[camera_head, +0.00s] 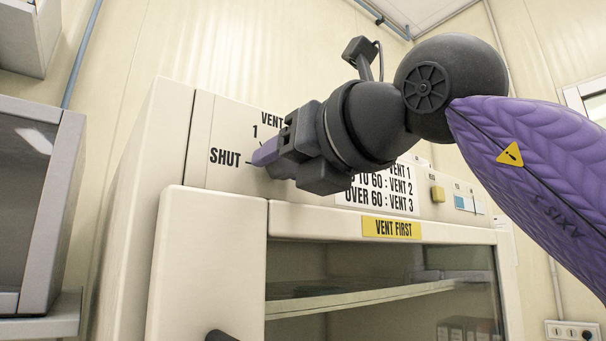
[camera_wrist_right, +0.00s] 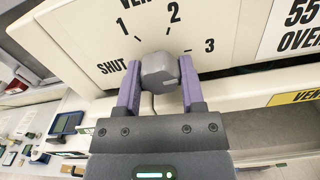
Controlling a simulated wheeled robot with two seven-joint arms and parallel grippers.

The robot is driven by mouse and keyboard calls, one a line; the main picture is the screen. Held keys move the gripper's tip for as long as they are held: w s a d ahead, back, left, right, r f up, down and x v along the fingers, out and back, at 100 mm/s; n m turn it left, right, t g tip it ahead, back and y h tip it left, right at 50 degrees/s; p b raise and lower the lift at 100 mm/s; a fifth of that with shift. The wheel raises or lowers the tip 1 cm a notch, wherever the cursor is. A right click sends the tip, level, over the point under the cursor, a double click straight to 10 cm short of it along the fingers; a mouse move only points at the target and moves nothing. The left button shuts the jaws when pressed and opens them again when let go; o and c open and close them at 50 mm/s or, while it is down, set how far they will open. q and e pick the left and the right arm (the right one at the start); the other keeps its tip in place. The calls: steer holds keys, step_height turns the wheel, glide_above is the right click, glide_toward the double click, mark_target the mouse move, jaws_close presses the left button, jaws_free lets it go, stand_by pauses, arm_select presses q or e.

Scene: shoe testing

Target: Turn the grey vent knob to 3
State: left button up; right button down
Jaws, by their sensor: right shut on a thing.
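The grey vent knob (camera_wrist_right: 158,73) sits on a cream panel (camera_wrist_right: 82,36) with the marks SHUT, 1, 2 and 3 around it. My right gripper (camera_wrist_right: 160,68) is shut on the knob, with one purple finger on its left side and one on its right. I cannot tell for sure which mark the knob points to. In the head view my right gripper (camera_head: 266,153) reaches the panel from the right; it hides the knob and the marks 2 and 3. My left gripper is not in view.
A cabinet door with a window and a yellow VENT FIRST label (camera_head: 391,228) is just below the panel. A white sign (camera_head: 385,203) with vent settings is partly behind my right wrist. A yellow button (camera_head: 438,194) is further right. A grey-framed unit (camera_head: 50,190) stands at left.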

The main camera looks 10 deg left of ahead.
steer(key=shift+f+m, duration=0.15)
steer(key=shift+m, duration=0.25)
steer(key=shift+c, duration=1)
jaws_free()
steer(key=b+v, duration=0.3)
steer(key=v, duration=0.7)
steer(key=shift+b, duration=0.3)
steer(key=shift+a, duration=0.1)
